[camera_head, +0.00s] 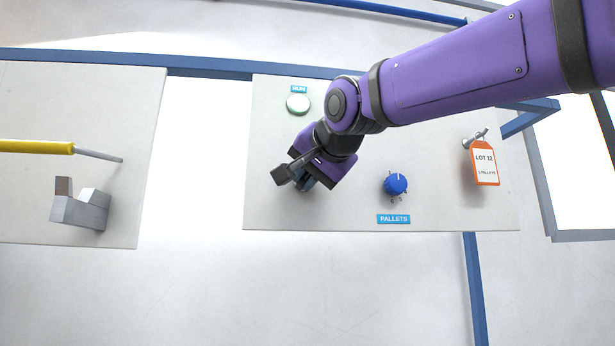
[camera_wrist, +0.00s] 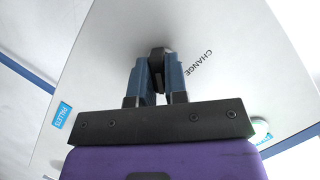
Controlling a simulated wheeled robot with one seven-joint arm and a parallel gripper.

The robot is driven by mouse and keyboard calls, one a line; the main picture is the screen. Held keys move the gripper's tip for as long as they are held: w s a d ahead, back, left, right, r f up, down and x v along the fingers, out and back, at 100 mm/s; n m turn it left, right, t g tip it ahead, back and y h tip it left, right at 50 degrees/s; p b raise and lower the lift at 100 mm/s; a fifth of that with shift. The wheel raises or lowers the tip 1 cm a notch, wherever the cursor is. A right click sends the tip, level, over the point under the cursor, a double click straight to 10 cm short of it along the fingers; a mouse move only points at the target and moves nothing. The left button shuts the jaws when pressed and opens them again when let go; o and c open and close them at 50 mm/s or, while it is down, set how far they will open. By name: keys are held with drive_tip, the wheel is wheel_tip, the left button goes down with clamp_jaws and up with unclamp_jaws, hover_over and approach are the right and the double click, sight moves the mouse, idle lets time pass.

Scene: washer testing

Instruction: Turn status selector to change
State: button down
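The status selector (camera_wrist: 157,58) is a black knob on the light grey panel, seen in the wrist view. The printed word CHANGE (camera_wrist: 199,62) is on the panel just to its right. My gripper (camera_wrist: 158,72) has its two blue fingers on either side of the knob, pressed close against it, so it looks shut on the selector. The fingers partly cover the knob, and its pointing direction is hard to tell. In the head view my gripper (camera_head: 305,182) is at the left part of the middle panel (camera_head: 450,205), and it hides the selector.
The panel also carries a RUN button (camera_head: 298,104) above, a blue PALLETS knob (camera_head: 395,184) to the right, and an orange LOT 12 tag (camera_head: 485,163) on a hook. A left panel has a grey bracket (camera_head: 80,211) and a yellow-handled rod (camera_head: 40,147).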

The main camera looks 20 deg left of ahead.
idle(0.3)
drive_tip(key=n+h, duration=0.2)
drive_tip(key=n, duration=0.1)
drive_tip(key=shift+a+t, duration=0.1)
drive_tip(key=shift+t, duration=0.2)
drive_tip(key=n+h, duration=0.2)
drive_tip(key=shift+n+t, duration=0.3)
drive_tip(key=shift+t, duration=0.1)
drive_tip(key=n+t+h, duration=0.1)
drive_tip(key=n, duration=0.1)
drive_tip(key=shift+s+a+n, duration=0.1)
drive_tip(key=shift+a+n, duration=0.05)
drive_tip(key=shift+n, duration=0.15)
drive_tip(key=shift+n+t+h, duration=0.7)
drive_tip(key=shift+n+h, duration=0.1)
drive_tip(key=shift+n, duration=0.5)
drive_tip(key=c, duration=1.1)
unclamp_jaws()
drive_tip(key=shift+c, duration=0.2)
drive_tip(key=shift+s, duration=0.1)
